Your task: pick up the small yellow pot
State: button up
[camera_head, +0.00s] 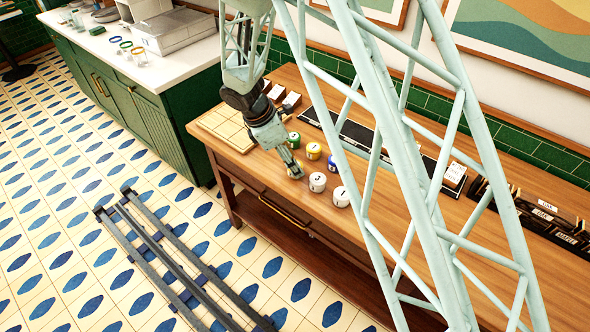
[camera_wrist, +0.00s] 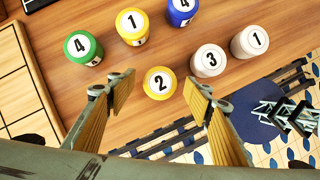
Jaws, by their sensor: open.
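Two yellow pots stand on the wooden counter. In the wrist view, one marked 2 (camera_wrist: 160,92) lies just beyond and between my open fingers, not held. The other, marked 1 (camera_wrist: 133,37), stands farther off, beside a green pot. In the head view the yellow pot marked 1 (camera_head: 313,151) is clear, while the one marked 2 is largely hidden by my gripper (camera_head: 294,172). I cannot tell from size which one is the small one. My gripper (camera_wrist: 160,88) is open and empty, pointing down at the pot marked 2.
Close around stand a green pot (camera_wrist: 83,47), a blue pot (camera_wrist: 182,12) and white pots marked 3 (camera_wrist: 209,62) and 1 (camera_wrist: 250,42). A pale wooden board (camera_head: 222,128) lies to the left. The counter's front edge is near the pots.

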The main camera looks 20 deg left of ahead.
jog(key=shift+x, duration=1.65)
jog(key=shift+c, duration=0.9)
jog(key=c, duration=0.8)
